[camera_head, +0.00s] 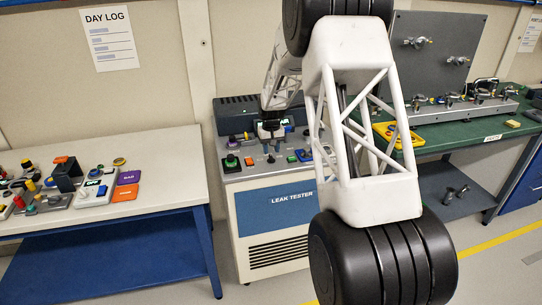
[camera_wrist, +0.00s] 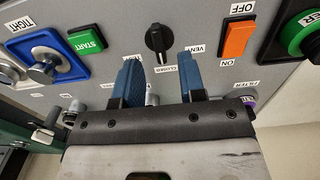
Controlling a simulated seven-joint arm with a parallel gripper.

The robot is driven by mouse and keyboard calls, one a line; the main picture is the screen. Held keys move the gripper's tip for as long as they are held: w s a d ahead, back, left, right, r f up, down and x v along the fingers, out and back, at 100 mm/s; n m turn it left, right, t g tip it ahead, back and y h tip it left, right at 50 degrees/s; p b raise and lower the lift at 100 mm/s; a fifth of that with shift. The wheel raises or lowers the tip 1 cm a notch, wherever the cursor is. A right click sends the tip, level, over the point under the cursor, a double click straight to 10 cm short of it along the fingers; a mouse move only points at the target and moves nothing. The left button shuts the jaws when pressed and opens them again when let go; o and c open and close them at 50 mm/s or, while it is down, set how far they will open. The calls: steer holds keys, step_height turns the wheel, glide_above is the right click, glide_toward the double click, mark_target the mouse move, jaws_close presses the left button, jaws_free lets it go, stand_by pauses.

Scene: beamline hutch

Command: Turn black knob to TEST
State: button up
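The black knob (camera_wrist: 157,40) sits on the grey panel of the leak tester, at the top middle of the wrist view, where the lettering appears upside down. Its narrow end points down in the picture, toward the CLOSED label (camera_wrist: 168,70). A VENT label (camera_wrist: 197,50) is to the right; a label on the left is mostly hidden by a finger, so I cannot read it. My gripper (camera_wrist: 160,62) is open, its two blue fingers apart, with the knob between and slightly beyond the tips.
In the wrist view, a green START button (camera_wrist: 87,40) and blue-based TIGHT part (camera_wrist: 42,58) are left; an orange OFF/ON switch (camera_wrist: 236,40) and green round button (camera_wrist: 302,35) are right. A cluttered table (camera_head: 170,155) stands left, a green bench (camera_head: 460,135) right.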

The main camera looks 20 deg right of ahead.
mark_target(271, 156)
steer(key=shift+f, duration=1.7)
jaws_close()
